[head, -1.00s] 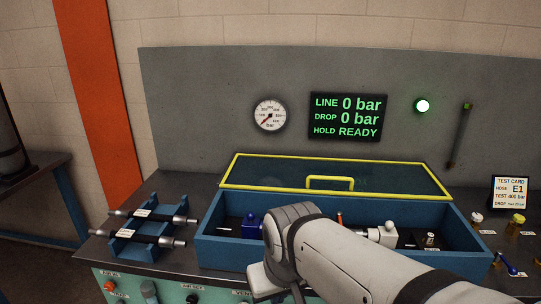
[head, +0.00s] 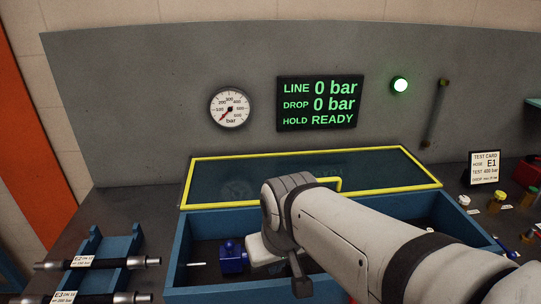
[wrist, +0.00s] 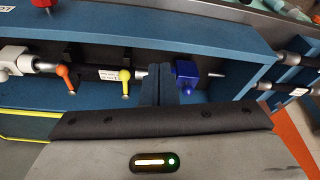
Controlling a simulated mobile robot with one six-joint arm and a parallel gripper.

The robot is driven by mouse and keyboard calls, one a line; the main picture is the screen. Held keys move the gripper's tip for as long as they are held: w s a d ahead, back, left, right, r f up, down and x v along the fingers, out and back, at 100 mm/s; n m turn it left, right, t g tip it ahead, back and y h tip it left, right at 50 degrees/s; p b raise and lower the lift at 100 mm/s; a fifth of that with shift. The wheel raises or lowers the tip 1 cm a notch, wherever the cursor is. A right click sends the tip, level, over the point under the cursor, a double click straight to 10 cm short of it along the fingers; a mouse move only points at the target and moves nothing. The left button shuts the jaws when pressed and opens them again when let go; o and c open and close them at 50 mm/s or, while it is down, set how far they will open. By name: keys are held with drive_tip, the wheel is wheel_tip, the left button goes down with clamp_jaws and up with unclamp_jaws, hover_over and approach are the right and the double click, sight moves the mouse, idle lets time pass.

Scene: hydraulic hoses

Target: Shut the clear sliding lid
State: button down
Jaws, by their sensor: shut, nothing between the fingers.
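The clear sliding lid (head: 210,202) has a yellow frame and a yellow handle (head: 339,184). It lies at the back of the blue box (head: 190,222) in the head view, leaving the front of the box open. My arm partly covers the handle. A yellow strip, probably the lid's edge, shows at the lower left of the wrist view (wrist: 22,112). My gripper (wrist: 165,72) is shut and empty, over the open box beside a blue block (wrist: 187,70). In the head view my arm hides the fingertips. I cannot tell whether they touch anything.
Inside the box are a labelled hose (wrist: 110,75), an orange lever (wrist: 65,74) and a yellow lever (wrist: 124,80). A blue rack (head: 110,250) with black hoses stands left of the box. A test card (head: 484,168) and small capped parts (head: 528,197) are at the right.

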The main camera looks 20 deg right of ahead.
drive_tip(key=w+d+r+m+b, duration=0.1)
drive_tip(key=w+d+r, duration=0.25)
drive_tip(key=w, duration=0.45)
drive_tip(key=w+d+r, duration=0.3)
drive_tip(key=w+d, duration=0.2)
drive_tip(key=w, duration=0.3)
drive_tip(key=w+d+m+h+b, duration=0.1)
drive_tip(key=w+d+m, duration=0.1)
drive_tip(key=w+d, duration=1.25)
drive_tip(key=shift+t, duration=0.4)
drive_tip(key=x, duration=0.6)
drive_tip(key=p+x, duration=0.1)
drive_tip(key=x, duration=0.2)
drive_tip(key=shift+s+d, duration=0.15)
drive_tip(key=shift+d, duration=0.1)
drive_tip(key=shift+s+f, duration=0.2)
drive_tip(key=shift+f, duration=0.05)
drive_tip(key=s, duration=0.3)
drive_tip(key=shift+a+f, duration=0.15)
drive_tip(key=shift+a, duration=0.25)
drive_tip(key=shift+f+p, duration=0.25)
drive_tip(key=shift+p, duration=0.05)
drive_tip(key=shift+s, duration=0.1)
